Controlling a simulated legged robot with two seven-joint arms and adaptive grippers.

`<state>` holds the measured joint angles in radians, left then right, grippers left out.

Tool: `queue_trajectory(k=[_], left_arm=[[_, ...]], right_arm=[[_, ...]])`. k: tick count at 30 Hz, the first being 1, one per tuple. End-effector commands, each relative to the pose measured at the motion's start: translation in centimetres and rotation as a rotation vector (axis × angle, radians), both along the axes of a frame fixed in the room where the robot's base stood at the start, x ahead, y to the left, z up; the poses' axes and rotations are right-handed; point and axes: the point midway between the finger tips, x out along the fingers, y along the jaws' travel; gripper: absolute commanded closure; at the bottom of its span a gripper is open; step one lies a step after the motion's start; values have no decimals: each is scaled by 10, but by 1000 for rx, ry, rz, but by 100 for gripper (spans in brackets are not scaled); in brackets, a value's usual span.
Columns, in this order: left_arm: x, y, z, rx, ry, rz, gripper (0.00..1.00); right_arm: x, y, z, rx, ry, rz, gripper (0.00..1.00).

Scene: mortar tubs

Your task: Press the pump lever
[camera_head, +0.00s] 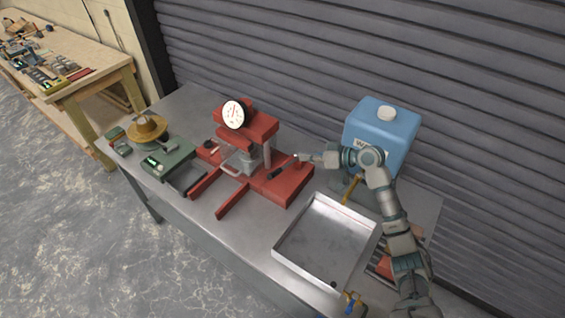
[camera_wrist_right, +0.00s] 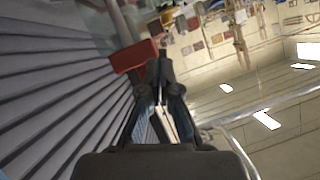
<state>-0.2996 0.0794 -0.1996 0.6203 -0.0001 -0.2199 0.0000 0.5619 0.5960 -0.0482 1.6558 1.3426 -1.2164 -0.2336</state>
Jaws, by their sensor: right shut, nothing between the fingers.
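The red press (camera_head: 262,122) with a round white gauge (camera_head: 233,114) stands on the metal table. A short bar with a dark grip, which looks like the pump lever (camera_head: 278,173), slants low over the right part of its red base (camera_head: 285,188). My right gripper (camera_head: 304,157) is shut and empty, reaching in from the right beside the lever's upper end. I cannot tell whether it touches the lever. In the right wrist view its dark fingers (camera_wrist_right: 160,62) are together, beside a red block (camera_wrist_right: 135,57). My left gripper is not in view.
A blue container (camera_head: 382,128) with a white cap stands behind my right arm. An empty metal tray (camera_head: 318,245) lies in front of the arm. A shutter wall (camera_head: 330,60) closes the back.

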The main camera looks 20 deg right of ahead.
Motion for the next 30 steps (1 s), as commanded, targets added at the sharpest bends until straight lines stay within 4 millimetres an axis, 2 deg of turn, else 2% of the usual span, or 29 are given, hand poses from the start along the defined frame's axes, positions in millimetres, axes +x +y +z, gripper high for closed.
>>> queue_trajectory(k=[11,16,27,30], left_arm=[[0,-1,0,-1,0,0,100],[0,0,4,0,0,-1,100],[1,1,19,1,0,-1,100],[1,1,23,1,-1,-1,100]], right_arm=[[0,3,1,10,8,6,100],[8,9,-4,13,9,6,100],[54,60,-33,16,10,5,100],[61,70,-44,12,13,5,100]])
